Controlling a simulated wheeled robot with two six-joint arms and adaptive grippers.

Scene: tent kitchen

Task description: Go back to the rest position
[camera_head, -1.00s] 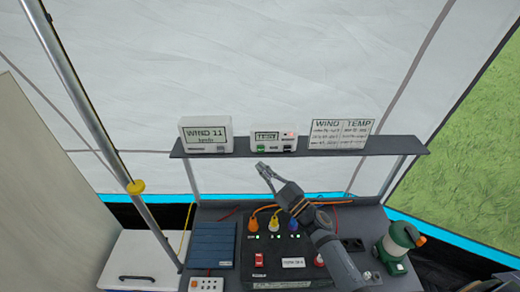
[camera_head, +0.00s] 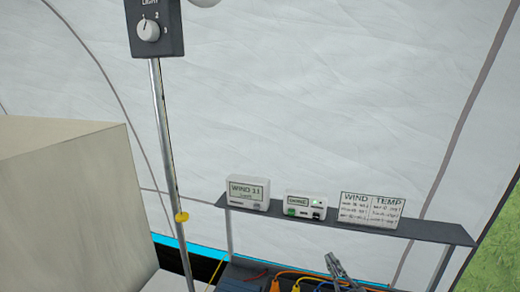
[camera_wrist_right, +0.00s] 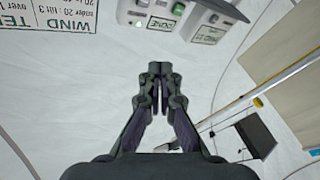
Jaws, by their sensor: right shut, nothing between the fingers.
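My right gripper (camera_head: 333,263) shows at the bottom of the head view, below the shelf's front edge. In the right wrist view its fingers (camera_wrist_right: 160,72) are together with nothing between them. They point toward the shelf devices and look apart from them. Most of my right arm is out of the head view. My left gripper is in neither view.
A dark shelf (camera_head: 420,232) holds a wind display (camera_head: 247,192), a small box with a lit green light (camera_head: 305,205) and a wind/temp card (camera_head: 371,210). A pole (camera_head: 165,130) carries a light-switch box (camera_head: 155,28). A beige panel (camera_head: 70,190) stands left.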

